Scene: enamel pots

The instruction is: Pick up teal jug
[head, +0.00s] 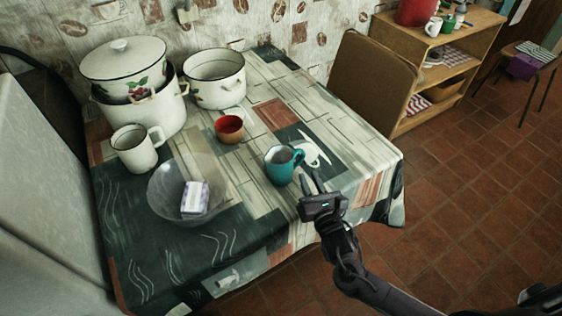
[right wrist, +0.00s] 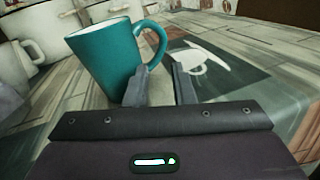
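The teal jug (head: 279,166) stands upright near the right part of the table, its handle on the right. My right gripper (head: 313,183) is just in front and to the right of it, fingers pointing at the handle side. In the right wrist view the jug (right wrist: 103,60) is left of centre. The right gripper (right wrist: 161,84) is open there, with a gap between its fingers. The left finger overlaps the jug's lower right side, and the handle shows beyond the fingertips. I cannot tell whether they touch. My left gripper is not in view.
A red cup (head: 229,134) stands behind and left of the jug. Left are a glass bowl (head: 165,205) holding a small packet (head: 195,198), a white mug (head: 133,155) and white pots (head: 213,90). A chair (head: 372,82) stands behind the table. The table's front right is clear.

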